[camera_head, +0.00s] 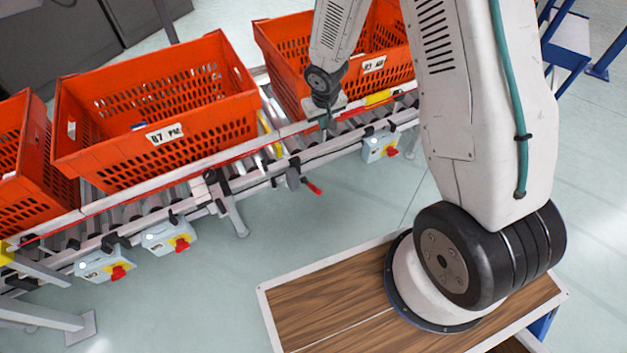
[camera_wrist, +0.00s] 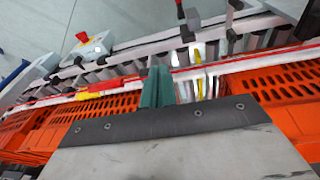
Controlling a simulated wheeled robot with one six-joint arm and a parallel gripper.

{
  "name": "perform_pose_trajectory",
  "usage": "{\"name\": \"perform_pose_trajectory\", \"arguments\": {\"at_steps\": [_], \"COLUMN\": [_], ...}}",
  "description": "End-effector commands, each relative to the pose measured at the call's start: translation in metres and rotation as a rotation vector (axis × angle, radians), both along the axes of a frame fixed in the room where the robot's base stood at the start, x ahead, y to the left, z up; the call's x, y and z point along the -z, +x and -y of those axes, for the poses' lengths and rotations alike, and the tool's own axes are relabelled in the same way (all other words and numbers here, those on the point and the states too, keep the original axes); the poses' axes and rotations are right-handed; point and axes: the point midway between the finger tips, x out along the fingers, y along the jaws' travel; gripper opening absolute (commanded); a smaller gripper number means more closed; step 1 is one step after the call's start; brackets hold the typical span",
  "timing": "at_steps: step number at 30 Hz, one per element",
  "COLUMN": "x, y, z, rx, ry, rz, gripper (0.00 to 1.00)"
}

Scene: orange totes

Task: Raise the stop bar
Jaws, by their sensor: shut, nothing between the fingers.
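A thin yellow bar (camera_head: 268,128), which looks like the stop bar, lies low among the rollers left of my gripper. In the wrist view the yellow bar (camera_wrist: 200,75) is just right of the fingers, apart from them. A red-handled lever (camera_head: 312,187) hangs on the conveyor's near side; whether it links to the bar cannot be told.
An orange tote (camera_head: 205,125) stands left of the gap, another (camera_head: 285,50) behind my arm, and a third (camera_head: 20,150) at the far left. Control boxes with red knobs (camera_head: 168,236) (camera_head: 381,147) line the near rail.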

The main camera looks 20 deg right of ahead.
Motion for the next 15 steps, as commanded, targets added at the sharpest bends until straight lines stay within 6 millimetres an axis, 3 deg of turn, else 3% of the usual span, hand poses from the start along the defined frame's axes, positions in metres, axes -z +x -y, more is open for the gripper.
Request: {"name": "perform_pose_trajectory", "arguments": {"at_steps": [1, 6, 10, 15], "x": [0.030, 0.095, 0.120, 0.128], "y": [-0.002, -0.008, -0.014, -0.015], "z": [-0.005, -0.021, -0.028, -0.031], "rx": [-0.010, -0.031, -0.037, -0.040], "ry": [0.021, 0.091, 0.126, 0.138], "rz": [-0.015, -0.030, -0.037, -0.038], "gripper": [0.00, 0.00, 0.00, 0.00]}}
